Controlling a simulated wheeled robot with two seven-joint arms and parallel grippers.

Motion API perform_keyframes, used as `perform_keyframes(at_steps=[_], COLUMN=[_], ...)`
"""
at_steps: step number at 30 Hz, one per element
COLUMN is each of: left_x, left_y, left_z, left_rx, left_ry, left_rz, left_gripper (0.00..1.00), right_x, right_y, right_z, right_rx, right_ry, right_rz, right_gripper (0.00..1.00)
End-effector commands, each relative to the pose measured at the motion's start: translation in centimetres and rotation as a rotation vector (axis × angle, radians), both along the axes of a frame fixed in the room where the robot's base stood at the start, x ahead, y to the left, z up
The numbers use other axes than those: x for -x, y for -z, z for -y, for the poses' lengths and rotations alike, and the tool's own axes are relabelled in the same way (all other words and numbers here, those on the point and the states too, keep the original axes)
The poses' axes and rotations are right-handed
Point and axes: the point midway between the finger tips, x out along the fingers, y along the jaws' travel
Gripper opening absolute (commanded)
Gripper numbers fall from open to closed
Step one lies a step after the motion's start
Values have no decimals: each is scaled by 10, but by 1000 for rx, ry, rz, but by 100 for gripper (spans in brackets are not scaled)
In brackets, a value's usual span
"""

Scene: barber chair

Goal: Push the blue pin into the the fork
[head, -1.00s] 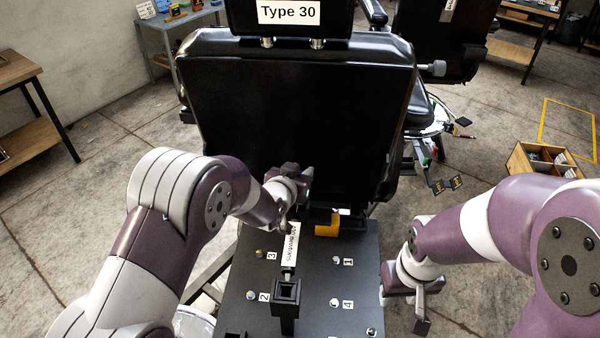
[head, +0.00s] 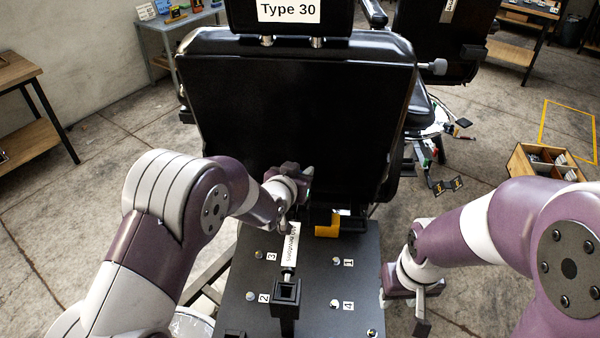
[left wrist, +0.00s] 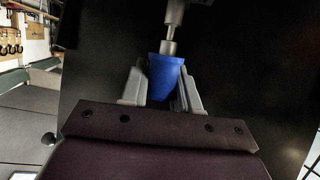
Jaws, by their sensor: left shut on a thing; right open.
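The blue pin (left wrist: 165,76) shows in the left wrist view as a tapered blue block. My left gripper (left wrist: 162,92) is shut on it, with a grey finger on each side. A metal rod with a thicker cylinder (left wrist: 172,28) meets the pin's far end in this view. In the head view my left gripper (head: 284,212) is low behind the black chair back, by the top of the labelled gauge; the pin is hidden there. My right gripper (head: 420,305) is open, right of the black plate. I cannot clearly make out the fork.
The black plate (head: 310,275) carries number labels, small bolts, a white labelled gauge (head: 292,245) and a square black socket (head: 286,290). A yellow bracket (head: 327,230) sits at its far edge. The chair back (head: 295,110) stands close beyond. An open wooden box (head: 520,165) is on the floor at right.

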Motion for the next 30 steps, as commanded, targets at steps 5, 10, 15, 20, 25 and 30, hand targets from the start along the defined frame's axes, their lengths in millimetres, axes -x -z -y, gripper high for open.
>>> perform_keyframes(at_steps=[5,10,15,20,25,30], left_x=[0,0,0,0,0,4], left_y=[2,6,11,10,10,10], left_z=[0,0,0,0,0,-2], left_rx=[0,0,0,0,0,0], left_ry=[0,0,0,0,0,0], left_rz=[0,0,0,0,0,-1], left_gripper=[0,0,0,60,60,60], right_x=[0,0,0,0,0,0], right_y=[2,6,10,9,9,12], right_z=[0,0,0,0,0,0], right_rx=[0,0,0,0,0,0], right_ry=[0,0,0,0,0,0], right_rz=[0,0,0,0,0,0], right_gripper=[43,43,43,43,43,43])
